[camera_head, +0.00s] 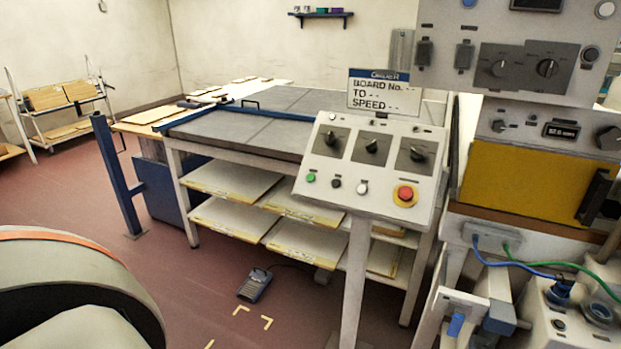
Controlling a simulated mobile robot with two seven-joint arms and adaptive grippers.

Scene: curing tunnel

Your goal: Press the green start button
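The green start button (311,178) is a small round button at the lower left of a light grey control panel (330,196). The panel is tilted and stands on a post right of centre. A black button (336,183) and a white button (361,187) sit to its right, then a red emergency stop (405,193) on a yellow disc. Three dark rotary knobs (371,146) are in a row above. Nothing covers the green button. Neither of my grippers is in view; a large rounded pale part with an orange stripe fills the lower left corner.
A sign (384,91) stands above the panel. A grey-topped table (262,132) with shelves of boards is behind it. A yellow-fronted machine (525,174) with cables is at right. A foot pedal (255,285) lies on the floor. A blue post (117,175) stands left.

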